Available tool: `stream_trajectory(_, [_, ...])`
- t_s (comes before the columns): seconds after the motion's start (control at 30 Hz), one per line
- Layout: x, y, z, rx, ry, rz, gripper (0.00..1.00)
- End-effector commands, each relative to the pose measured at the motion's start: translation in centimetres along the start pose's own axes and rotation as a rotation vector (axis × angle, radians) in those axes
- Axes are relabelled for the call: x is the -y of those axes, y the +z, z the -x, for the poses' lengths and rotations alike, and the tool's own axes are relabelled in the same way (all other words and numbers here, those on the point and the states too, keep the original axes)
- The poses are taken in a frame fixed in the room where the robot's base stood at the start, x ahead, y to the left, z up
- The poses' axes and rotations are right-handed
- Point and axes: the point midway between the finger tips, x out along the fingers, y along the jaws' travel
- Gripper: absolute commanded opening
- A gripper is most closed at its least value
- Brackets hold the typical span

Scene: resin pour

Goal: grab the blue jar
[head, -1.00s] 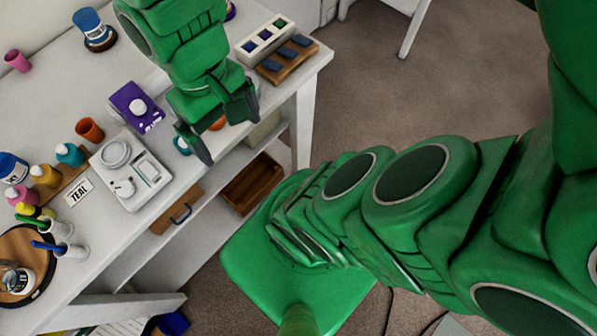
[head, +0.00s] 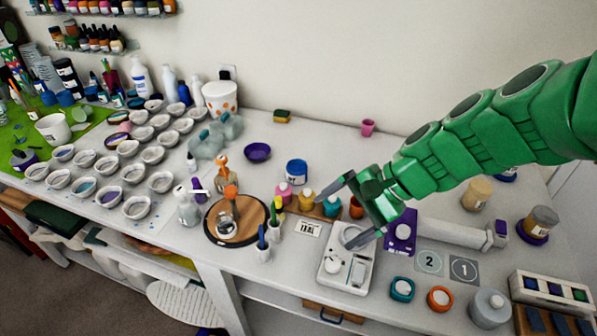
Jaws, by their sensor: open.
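The blue jar (head: 297,172) has a blue top and a pale label. It stands upright on the white bench, behind the small pink and yellow bottles. My gripper (head: 353,212) is open and empty, with its fingers pointing left above the bench. It is to the right of the blue jar and apart from it, over the area by the white scale (head: 346,268) and the orange cup (head: 356,208).
Small bottles in pink (head: 284,193), yellow (head: 306,200) and teal (head: 332,206) stand in front of the jar. A round wooden turntable (head: 211,236) is at its front left. A purple bowl (head: 257,153) is to its left. The bench behind it is clear.

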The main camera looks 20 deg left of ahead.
Motion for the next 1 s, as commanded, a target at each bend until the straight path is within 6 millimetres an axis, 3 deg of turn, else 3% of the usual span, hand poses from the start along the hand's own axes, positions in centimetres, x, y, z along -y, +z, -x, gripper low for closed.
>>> stream_trajectory(0.2, [4.7, -3.1, -2.0, 0.068, -0.14, -0.171, 0.98])
stream_trajectory(0.5, [9.8, -8.8, -4.3, 0.148, -0.311, -0.446, 0.98])
stream_trajectory(0.73, [12.3, -14.3, -6.2, 0.201, -0.424, -0.688, 0.98])
stream_trajectory(1.0, [13.0, -21.1, -8.9, 0.245, -0.526, -0.973, 0.98])
